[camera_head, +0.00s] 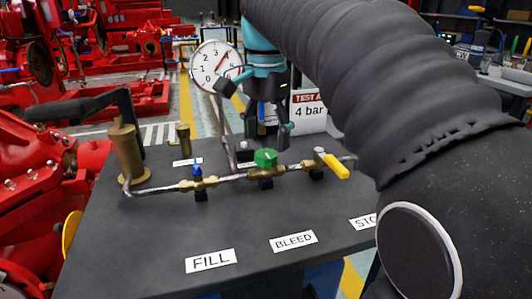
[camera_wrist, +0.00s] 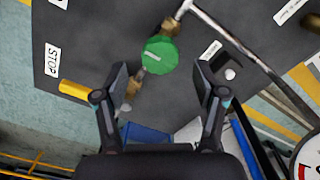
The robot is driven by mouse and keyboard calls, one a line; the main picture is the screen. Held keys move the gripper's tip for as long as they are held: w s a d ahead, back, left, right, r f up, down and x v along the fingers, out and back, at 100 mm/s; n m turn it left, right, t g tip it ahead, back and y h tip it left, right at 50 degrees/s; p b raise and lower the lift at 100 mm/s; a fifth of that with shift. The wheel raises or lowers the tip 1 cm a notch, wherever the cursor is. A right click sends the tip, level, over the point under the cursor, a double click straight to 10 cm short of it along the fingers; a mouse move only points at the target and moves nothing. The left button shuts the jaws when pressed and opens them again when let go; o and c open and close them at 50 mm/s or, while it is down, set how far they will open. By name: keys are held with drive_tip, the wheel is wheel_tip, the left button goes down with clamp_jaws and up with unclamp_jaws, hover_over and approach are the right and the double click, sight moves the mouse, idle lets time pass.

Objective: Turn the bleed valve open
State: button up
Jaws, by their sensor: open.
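The bleed valve's green round knob (camera_head: 265,157) sits on a brass body on the pipe, behind the BLEED label (camera_head: 293,241). My gripper (camera_head: 268,133) hangs above and close to the knob, pointing down. In the wrist view the green knob (camera_wrist: 160,54) lies just ahead of the gap between the two open fingers (camera_wrist: 161,80), roughly centred between them. The fingers appear empty and apart from the knob. My arm covers the right part of the head view.
A blue-handled valve (camera_head: 197,172) stands left of the knob, and a yellow lever valve (camera_head: 333,164) right. A pressure gauge (camera_head: 215,67) and a "4 bar" sign (camera_head: 310,112) stand behind. A brass pump (camera_head: 126,150) with a black handle is at left. The bench front (camera_head: 160,235) is clear.

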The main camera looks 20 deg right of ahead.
sight(266, 153)
drive_tip(key=shift+f, duration=1.6)
drive_tip(key=c, duration=1.1)
drive_tip(key=shift+c, duration=0.2)
